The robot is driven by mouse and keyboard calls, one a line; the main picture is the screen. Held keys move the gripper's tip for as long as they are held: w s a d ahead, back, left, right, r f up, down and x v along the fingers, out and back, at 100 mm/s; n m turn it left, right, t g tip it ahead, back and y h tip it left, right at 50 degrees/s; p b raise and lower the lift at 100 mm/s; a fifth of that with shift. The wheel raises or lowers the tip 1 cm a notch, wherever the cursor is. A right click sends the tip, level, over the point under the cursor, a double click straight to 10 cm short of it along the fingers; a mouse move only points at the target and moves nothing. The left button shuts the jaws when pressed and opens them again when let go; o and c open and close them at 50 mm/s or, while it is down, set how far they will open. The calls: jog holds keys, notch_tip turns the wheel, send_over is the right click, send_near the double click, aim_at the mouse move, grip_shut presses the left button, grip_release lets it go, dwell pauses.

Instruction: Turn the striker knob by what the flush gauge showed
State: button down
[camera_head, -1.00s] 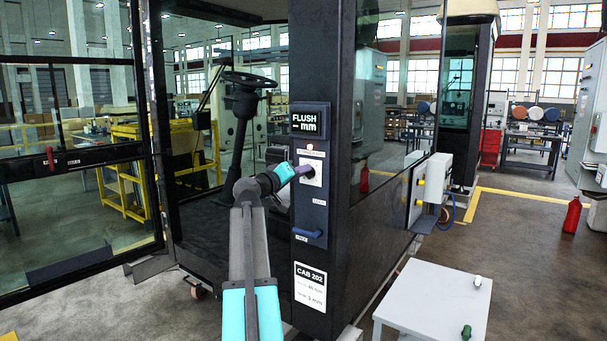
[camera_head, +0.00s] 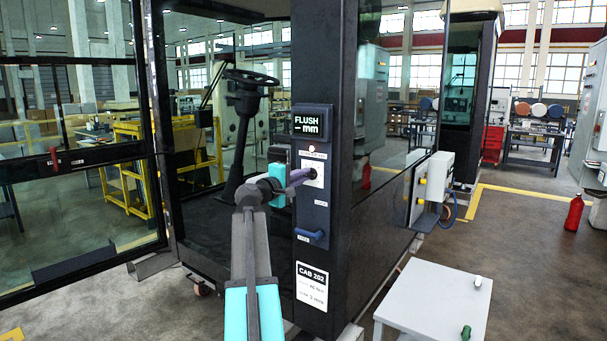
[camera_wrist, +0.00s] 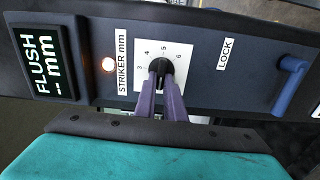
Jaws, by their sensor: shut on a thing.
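The striker knob (camera_wrist: 160,68) is a dark round knob on a white scale plate (camera_wrist: 179,54) labelled "STRIKER mm", with the numbers 3, 4 and 5 readable. My gripper (camera_wrist: 162,78), with purple fingers, is shut on the knob in the wrist view. In the head view my gripper (camera_head: 306,175) meets the same plate on the black cab post. The fingers hide part of the knob, and I cannot tell exactly where it points. The flush gauge display (camera_wrist: 42,62) reads "FLUSH -- mm", with no number; it also shows in the head view (camera_head: 311,124).
A lit lamp (camera_wrist: 108,65) sits between display and plate. A blue lock handle (camera_wrist: 290,86) is on the panel's right. A "CAB 202" card (camera_head: 312,287) is below. The glazed door (camera_head: 75,160) stands open at left. A white table (camera_head: 434,300) stands at front right.

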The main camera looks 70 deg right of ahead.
jog(key=shift+a+f, duration=0.1)
jog(key=shift+f, duration=0.25)
jog(key=c, duration=1.9)
grip_release()
jog(key=shift+r, duration=0.1)
jog(key=shift+o, duration=0.3)
jog(key=shift+r, duration=0.1)
jog(key=shift+w+a, duration=0.1)
jog(key=b+v, duration=0.2)
jog(key=v, duration=1.1)
jog(key=shift+a+b, duration=0.3)
